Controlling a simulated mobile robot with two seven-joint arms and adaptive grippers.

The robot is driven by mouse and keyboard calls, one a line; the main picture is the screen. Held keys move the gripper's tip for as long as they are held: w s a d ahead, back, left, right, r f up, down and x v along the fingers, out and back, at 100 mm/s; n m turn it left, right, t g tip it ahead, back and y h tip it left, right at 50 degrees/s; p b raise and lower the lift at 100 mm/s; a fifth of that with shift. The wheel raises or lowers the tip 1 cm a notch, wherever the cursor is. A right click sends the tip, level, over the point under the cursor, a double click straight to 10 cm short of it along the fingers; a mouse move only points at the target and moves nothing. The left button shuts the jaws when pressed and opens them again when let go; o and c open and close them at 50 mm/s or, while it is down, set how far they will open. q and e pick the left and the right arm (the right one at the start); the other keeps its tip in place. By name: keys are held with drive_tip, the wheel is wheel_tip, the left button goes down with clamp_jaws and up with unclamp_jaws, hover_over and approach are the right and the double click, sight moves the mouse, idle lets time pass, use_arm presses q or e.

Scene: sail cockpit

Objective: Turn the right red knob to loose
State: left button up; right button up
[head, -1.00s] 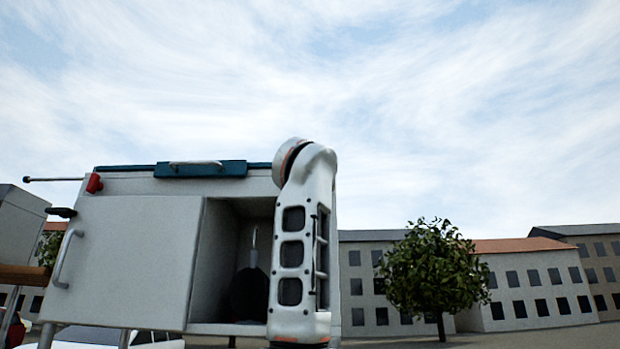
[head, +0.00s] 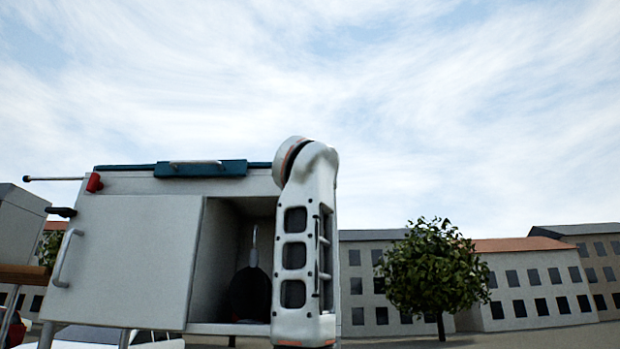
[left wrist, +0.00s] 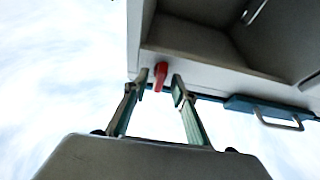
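In the left wrist view, a red knob (left wrist: 160,76) sticks out from the edge of the pale cabinet. My left gripper (left wrist: 159,84) is open, with its two fingertips on either side of this knob. Small gaps show between the knob and the fingers. This appears to be the right knob, which is hidden behind my arm in the head view. Another red knob (head: 94,183) shows in the head view at the cabinet's upper left. My right gripper is in neither view.
The cabinet (head: 130,260) has an open compartment holding a dark, round-bottomed object (head: 250,293). A blue lid (head: 200,169) with a handle lies on top. A thin rod (head: 52,179) sticks out at the left. Open sky lies above, with a tree (head: 435,268) and buildings behind.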

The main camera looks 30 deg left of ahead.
use_arm(q)
drive_tip(key=v, duration=1.1)
drive_tip(key=shift+f, duration=0.1)
drive_tip(key=shift+s, duration=0.1)
